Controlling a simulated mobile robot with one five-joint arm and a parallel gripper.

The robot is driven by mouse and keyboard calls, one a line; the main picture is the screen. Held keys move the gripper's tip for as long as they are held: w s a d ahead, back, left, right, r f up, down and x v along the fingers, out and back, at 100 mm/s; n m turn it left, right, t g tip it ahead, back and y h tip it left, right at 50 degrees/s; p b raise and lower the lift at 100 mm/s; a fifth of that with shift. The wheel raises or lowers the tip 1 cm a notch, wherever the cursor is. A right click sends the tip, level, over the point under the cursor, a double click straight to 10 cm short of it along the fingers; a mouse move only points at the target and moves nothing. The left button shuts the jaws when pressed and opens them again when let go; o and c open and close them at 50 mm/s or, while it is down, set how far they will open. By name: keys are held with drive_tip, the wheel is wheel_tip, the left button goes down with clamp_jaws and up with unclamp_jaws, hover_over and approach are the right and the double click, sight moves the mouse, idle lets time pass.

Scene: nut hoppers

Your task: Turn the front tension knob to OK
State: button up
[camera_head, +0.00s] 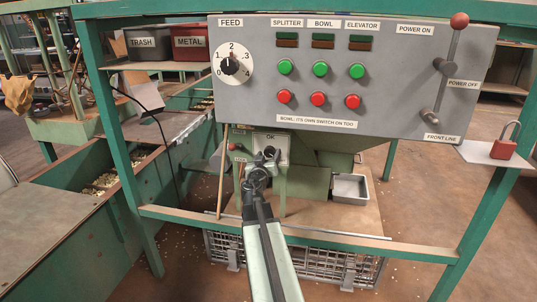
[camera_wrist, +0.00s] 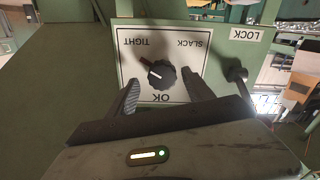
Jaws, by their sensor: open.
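The front tension knob (camera_wrist: 162,73) is black and round, on a white plate (camera_wrist: 186,62) that appears upside down in the wrist view. The plate reads TIGHT at upper left, SLACK at upper right and OK at the bottom. The knob's white mark lies on its left side, towards the TIGHT side rather than OK. My gripper (camera_wrist: 160,80) is open, with one finger on each side of the knob and gaps visible. In the head view my gripper (camera_head: 258,174) is in front of the plate (camera_head: 283,150), below its OK label, and partly hides it.
A lever (camera_wrist: 238,75) under a LOCK label (camera_wrist: 246,34) stands close beside the right finger in the wrist view. The grey control panel (camera_head: 385,95) hangs above. A green rail (camera_head: 330,241) crosses below, and a metal tray (camera_head: 350,187) sits at right.

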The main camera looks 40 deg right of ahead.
drive_tip(key=shift+w+d, duration=0.45)
drive_tip(key=shift+w, duration=0.05)
drive_tip(key=shift+c, duration=0.2)
